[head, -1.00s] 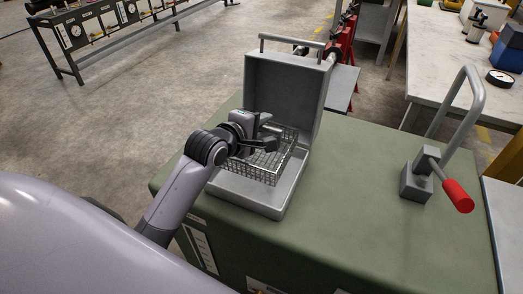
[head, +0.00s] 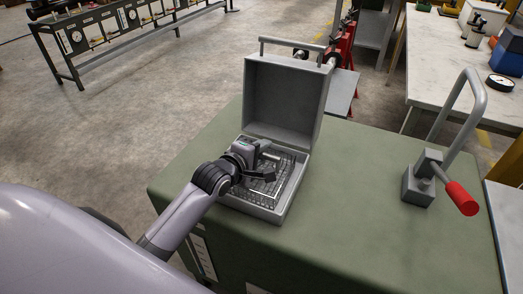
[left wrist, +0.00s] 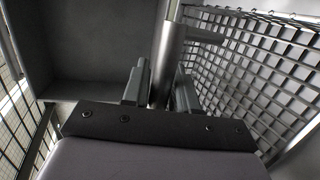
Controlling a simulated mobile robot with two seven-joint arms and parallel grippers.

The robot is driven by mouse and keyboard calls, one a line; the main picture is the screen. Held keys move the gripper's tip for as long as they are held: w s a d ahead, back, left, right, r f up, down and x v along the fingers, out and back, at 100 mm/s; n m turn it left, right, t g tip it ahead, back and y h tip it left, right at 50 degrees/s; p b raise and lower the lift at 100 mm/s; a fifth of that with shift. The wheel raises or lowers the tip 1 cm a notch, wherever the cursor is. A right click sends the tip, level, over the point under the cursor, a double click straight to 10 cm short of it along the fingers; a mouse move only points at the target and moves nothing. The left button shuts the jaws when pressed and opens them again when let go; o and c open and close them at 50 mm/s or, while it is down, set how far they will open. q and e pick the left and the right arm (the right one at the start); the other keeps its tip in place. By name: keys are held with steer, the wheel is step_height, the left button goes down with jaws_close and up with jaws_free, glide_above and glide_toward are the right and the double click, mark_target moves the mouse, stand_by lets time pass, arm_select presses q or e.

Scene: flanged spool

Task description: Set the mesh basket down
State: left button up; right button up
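The mesh basket (head: 287,171) is a wire-grid tray with a central post, seen in the head view down inside an open grey box (head: 266,209). Its grid wall also shows at the right of the left wrist view (left wrist: 262,62). My left gripper (head: 268,167) is over the basket, inside the box opening. In the left wrist view its two fingers (left wrist: 161,91) stand on either side of the basket's grey metal post (left wrist: 170,50) and appear closed on it. The gripper and wrist hide part of the basket, and its underside is hidden. My right gripper is not in view.
The box's raised lid (head: 286,100) stands upright behind the basket. The box sits on a green bench top (head: 350,200). A lever with a red grip (head: 460,197) stands to the right, with clear bench between. A pale worktable (head: 450,75) is farther back.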

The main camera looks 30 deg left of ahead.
arm_select(q)
steer(key=shift+o, duration=1.2)
steer(key=shift+r, duration=0.15)
steer(key=p+v, duration=0.1)
steer(key=v, duration=1.1)
steer(key=s+d+f+m+g, duration=0.1)
steer(key=s+f+m+g, duration=0.2)
steer(key=s+m, duration=0.4)
steer(key=s+d+f+m+g+y, duration=0.1)
steer(key=s+d+f+m+g, duration=0.1)
steer(key=s+f+m+g, duration=0.35)
steer(key=s+d+f+m+g, duration=0.1)
steer(key=s+m+g, duration=0.1)
steer(key=s+m, duration=0.55)
steer(key=w+d+f+t+h+p, duration=0.2)
steer(key=w+f+t, duration=0.4)
steer(key=f+t, duration=0.1)
steer(key=shift+d, duration=0.35)
